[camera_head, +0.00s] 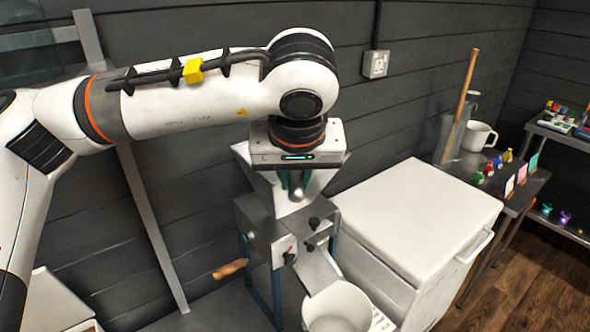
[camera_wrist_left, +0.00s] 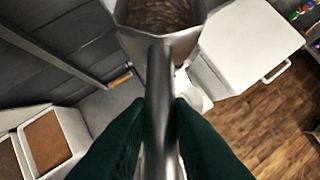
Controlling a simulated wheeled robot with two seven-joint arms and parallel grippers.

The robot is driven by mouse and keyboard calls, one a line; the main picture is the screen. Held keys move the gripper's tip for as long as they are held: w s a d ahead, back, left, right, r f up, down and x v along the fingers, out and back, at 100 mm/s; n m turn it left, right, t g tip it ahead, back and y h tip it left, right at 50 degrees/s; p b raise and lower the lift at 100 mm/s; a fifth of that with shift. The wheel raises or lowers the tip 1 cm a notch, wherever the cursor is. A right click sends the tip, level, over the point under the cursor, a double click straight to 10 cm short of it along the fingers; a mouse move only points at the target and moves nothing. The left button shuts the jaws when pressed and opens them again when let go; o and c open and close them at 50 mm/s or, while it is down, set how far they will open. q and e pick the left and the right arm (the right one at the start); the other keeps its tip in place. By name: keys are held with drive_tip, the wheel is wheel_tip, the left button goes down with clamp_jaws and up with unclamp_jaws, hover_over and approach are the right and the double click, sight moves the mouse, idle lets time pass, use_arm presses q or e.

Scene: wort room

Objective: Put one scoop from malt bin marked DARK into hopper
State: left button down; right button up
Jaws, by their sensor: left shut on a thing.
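My left gripper (camera_head: 293,180) is directly above or over the grain mill's metal hopper (camera_head: 256,163) in the head view. Its green fingers are shut on the metal handle of a scoop (camera_wrist_left: 160,75), as the left wrist view shows. The scoop's bowl holds brown grain (camera_wrist_left: 158,14). In the head view the gripper and wrist hide most of the scoop, so I cannot tell how far it is tilted. Two bins with brown contents show at the lower left of the wrist view, one nearer the middle (camera_wrist_left: 47,140). No DARK label is readable. My right gripper is out of view.
A white bucket (camera_head: 338,305) stands below the mill (camera_head: 285,235). A white chest (camera_head: 415,215) stands to the right. Beyond it a side table holds a white jug (camera_head: 478,136) and small colored bottles. A wooden-handled tool (camera_head: 465,85) stands upright there.

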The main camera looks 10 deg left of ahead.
use_arm(q)
drive_tip(key=shift+w+a+r+g+p, duration=0.1)
drive_tip(key=shift+w+r+g+p, duration=0.1)
drive_tip(key=shift+r+p, duration=0.45)
drive_tip(key=shift+w+r+g+p, duration=0.1)
drive_tip(key=shift+r+g+p, duration=0.2)
drive_tip(key=shift+p, duration=0.5)
drive_tip(key=r+p, duration=0.1)
drive_tip(key=p, duration=0.1)
drive_tip(key=w+r+g+p, duration=0.1)
drive_tip(key=p, duration=0.2)
drive_tip(key=r+g+p, duration=0.1)
drive_tip(key=r+p, duration=0.1)
drive_tip(key=p, duration=0.1)
drive_tip(key=shift+w+a+h, duration=0.15)
drive_tip(key=shift+w+h, duration=0.2)
drive_tip(key=shift+h, duration=0.05)
drive_tip(key=w+a+r+g+h+p, duration=0.1)
drive_tip(key=w+r+g+p, duration=0.4)
drive_tip(key=w+g+p, duration=0.2)
drive_tip(key=shift+w+a+r+p, duration=0.35)
drive_tip(key=shift+w+p, duration=0.35)
drive_tip(key=shift+p, duration=0.7)
